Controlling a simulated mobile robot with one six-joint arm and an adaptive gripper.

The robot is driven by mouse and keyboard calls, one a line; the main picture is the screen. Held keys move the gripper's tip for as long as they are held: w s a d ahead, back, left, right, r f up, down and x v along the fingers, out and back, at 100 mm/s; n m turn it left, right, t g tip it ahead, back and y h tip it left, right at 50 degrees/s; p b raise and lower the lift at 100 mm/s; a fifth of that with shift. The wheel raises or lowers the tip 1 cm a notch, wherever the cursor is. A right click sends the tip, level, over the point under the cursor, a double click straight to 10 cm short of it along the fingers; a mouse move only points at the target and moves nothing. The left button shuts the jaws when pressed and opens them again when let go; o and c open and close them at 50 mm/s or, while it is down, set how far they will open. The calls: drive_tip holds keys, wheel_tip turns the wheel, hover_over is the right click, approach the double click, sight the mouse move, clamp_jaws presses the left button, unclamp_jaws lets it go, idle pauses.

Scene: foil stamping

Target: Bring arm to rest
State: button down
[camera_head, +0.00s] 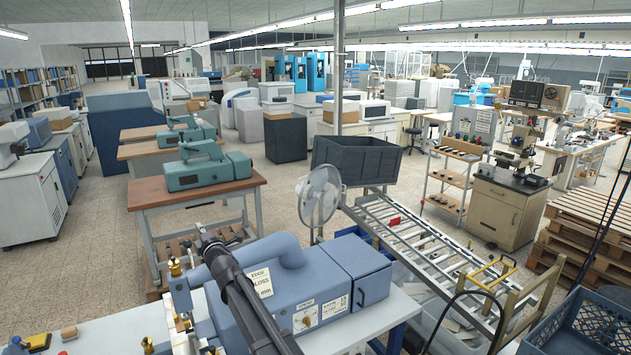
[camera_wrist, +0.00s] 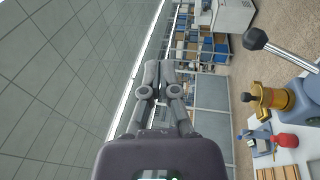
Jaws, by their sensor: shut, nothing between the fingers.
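My gripper (camera_wrist: 158,72) shows in the wrist view with its two fingers together and nothing between them. It is raised in the air and touches nothing that I can see. The wrist view is turned sideways, with the ceiling at left and the floor at right. In the head view my dark arm slants up from the bottom edge in front of a blue stamping machine (camera_head: 285,297). My arm hides part of the machine's left side. In that view the gripper end is small and hard to make out.
In the wrist view a ball-knobbed lever (camera_wrist: 255,39), a brass fitting (camera_wrist: 270,98) and a red-topped item (camera_wrist: 284,141) are at right. In the head view a round fan (camera_head: 320,195), a roller rack (camera_head: 405,235) and a dark grey crate (camera_head: 355,160) stand behind the machine.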

drive_tip(key=d+f+m+g+h+b, duration=0.1)
drive_tip(key=d+f+m+h+b, duration=0.3)
drive_tip(key=d+f, duration=0.6)
drive_tip(key=s+d+f+m+g+h+b, duration=0.15)
drive_tip(key=d+f+m+h+b, duration=0.35)
drive_tip(key=d, duration=0.9)
drive_tip(key=d+f+m+g+h+b, duration=0.1)
drive_tip(key=d+f+m+h, duration=0.2)
drive_tip(key=d+f+m, duration=0.55)
drive_tip(key=s+d+f+m+g+h+b, duration=0.1)
drive_tip(key=s+d+f+m+g+b, duration=0.15)
drive_tip(key=s+d+f, duration=0.55)
drive_tip(key=s+d+f+m+g+h+b, duration=0.1)
drive_tip(key=s+d+f+g+b, duration=0.3)
drive_tip(key=d, duration=0.7)
drive_tip(key=s+d+f+m+g+b, duration=0.2)
drive_tip(key=s+d+f+m, duration=0.1)
drive_tip(key=s, duration=0.4)
drive_tip(key=s+d+f+m+g+b, duration=0.2)
drive_tip(key=s+d+f, duration=0.2)
drive_tip(key=s, duration=0.4)
drive_tip(key=shift+d+f+m+g, duration=0.4)
